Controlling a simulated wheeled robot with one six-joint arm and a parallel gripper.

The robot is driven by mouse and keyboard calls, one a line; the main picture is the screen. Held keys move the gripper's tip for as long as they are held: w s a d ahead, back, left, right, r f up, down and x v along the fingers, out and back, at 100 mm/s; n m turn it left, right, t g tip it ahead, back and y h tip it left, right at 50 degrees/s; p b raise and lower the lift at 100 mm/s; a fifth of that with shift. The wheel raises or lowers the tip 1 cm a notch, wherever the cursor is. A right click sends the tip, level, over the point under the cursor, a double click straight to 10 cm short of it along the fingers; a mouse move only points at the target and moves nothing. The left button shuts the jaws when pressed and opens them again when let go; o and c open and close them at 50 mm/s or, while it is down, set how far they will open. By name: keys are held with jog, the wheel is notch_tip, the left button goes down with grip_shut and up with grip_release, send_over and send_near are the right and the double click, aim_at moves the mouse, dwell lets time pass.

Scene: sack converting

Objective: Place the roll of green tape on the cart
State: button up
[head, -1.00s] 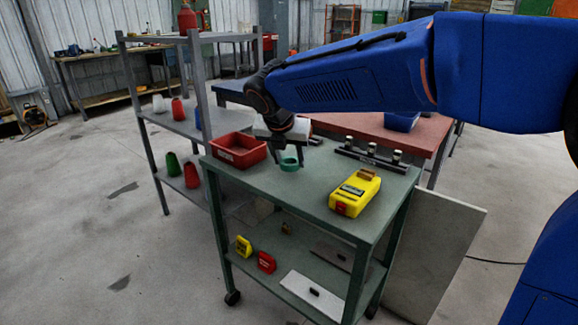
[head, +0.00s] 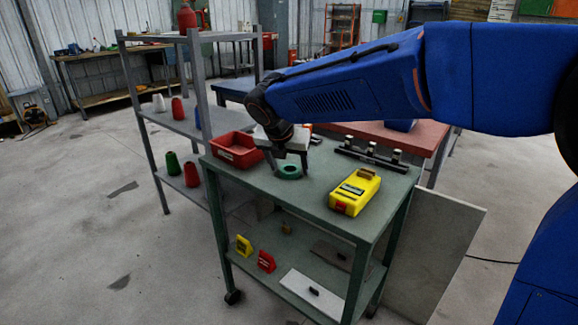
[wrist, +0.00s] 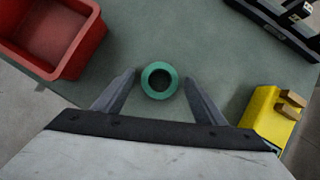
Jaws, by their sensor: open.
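The roll of green tape (head: 289,171) lies flat on the top of the green cart (head: 318,203). It also shows in the wrist view (wrist: 147,85), between and just beyond my fingertips. My gripper (head: 289,168) is open above the cart top, its fingers pointing down on either side of the roll. In the wrist view the two fingers (wrist: 160,84) stand apart with clear space between each of them and the roll. Nothing is held.
A red bin (head: 236,152) stands left of the roll on the cart top. A yellow device (head: 355,192) lies to the right, and a black rail with knobs (head: 370,156) lies behind. The front of the cart top is clear. A grey shelf rack (head: 176,122) stands at left.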

jog(key=v, duration=1.2)
jog(key=s+d+f+m, duration=0.2)
jog(key=s+d+m, duration=0.1)
jog(key=d+m, duration=0.2)
jog(key=s+d+f+m, duration=0.2)
jog(key=s+d+m, duration=0.2)
jog(key=d, duration=0.5)
jog(key=s+d+f+m+g, duration=0.1)
jog(key=s+d+f+m, duration=0.1)
jog(key=s+d+m, duration=0.2)
jog(key=shift+d+m+y, duration=0.4)
jog(key=shift+d+m, duration=1.1)
jog(key=shift+d, duration=0.4)
jog(key=s+d+f+m, duration=0.4)
jog(key=s+f+m, duration=0.2)
jog(key=s+m, duration=0.1)
jog(key=s+d+f+m, duration=0.5)
jog(key=s+m, duration=0.3)
jog(key=m, duration=0.2)
jog(key=shift+s+f+y, duration=0.15)
jog(key=shift+f+y, duration=0.25)
jog(key=shift+f, duration=0.15)
jog(key=shift+d, duration=0.1)
